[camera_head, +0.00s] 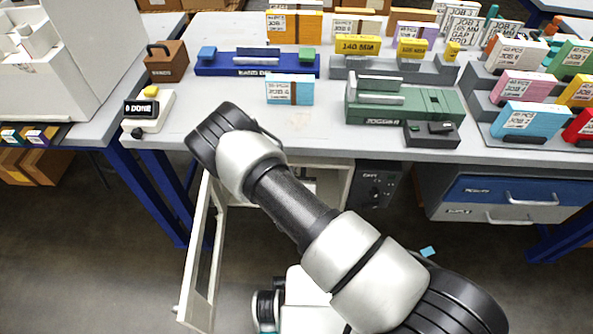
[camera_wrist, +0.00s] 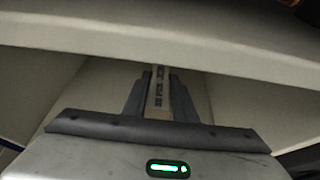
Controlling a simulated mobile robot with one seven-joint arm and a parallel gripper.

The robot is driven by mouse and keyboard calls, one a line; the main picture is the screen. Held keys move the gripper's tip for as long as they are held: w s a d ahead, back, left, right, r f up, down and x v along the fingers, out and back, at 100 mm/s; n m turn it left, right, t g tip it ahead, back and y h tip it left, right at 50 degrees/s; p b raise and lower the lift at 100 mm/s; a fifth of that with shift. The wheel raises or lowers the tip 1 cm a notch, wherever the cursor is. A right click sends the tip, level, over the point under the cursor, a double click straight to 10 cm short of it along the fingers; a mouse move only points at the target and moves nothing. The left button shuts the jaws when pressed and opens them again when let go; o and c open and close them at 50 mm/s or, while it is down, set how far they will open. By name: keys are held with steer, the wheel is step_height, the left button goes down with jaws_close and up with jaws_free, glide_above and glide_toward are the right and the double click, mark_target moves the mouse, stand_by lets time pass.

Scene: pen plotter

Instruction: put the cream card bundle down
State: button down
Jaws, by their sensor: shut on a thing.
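In the wrist view, my gripper (camera_wrist: 160,82) is shut on the cream card bundle (camera_wrist: 159,90), seen as a narrow pale edge with dark print between the dark fingers. Pale panels surround it, and a pale horizontal edge (camera_wrist: 160,38) runs across the picture above it. What lies under the bundle is hidden, so I cannot tell if it touches anything. In the head view, my arm covers the gripper and the held bundle. An open pale cabinet (camera_head: 335,182) shows behind my arm below the bench front.
The cabinet door (camera_head: 197,255) stands open at the left. The grey bench top (camera_head: 215,92) holds a blue binder (camera_head: 232,66), a green jogger (camera_head: 405,103), a blue card bundle (camera_head: 280,91) and racks of coloured bundles at the right. A blue drawer (camera_head: 500,190) is below right.

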steer(key=shift+w, duration=0.4)
steer(key=shift+w+f+b, duration=0.2)
steer(key=shift+f+b, duration=0.25)
steer(key=shift+f, duration=0.4)
steer(key=shift+w+f+b, duration=0.2)
steer(key=shift+f+b, duration=0.2)
steer(key=shift+f, duration=0.45)
steer(key=shift+f, duration=0.25)
steer(key=c, duration=1.5)
jaws_free()
steer(key=shift+o, duration=0.2)
steer(key=shift+r, duration=0.1)
steer(key=shift+s+r, duration=0.1)
steer(key=shift+r, duration=0.2)
steer(key=p+v, duration=0.3)
steer(key=v, duration=0.8)
steer(key=shift+s, duration=0.4)
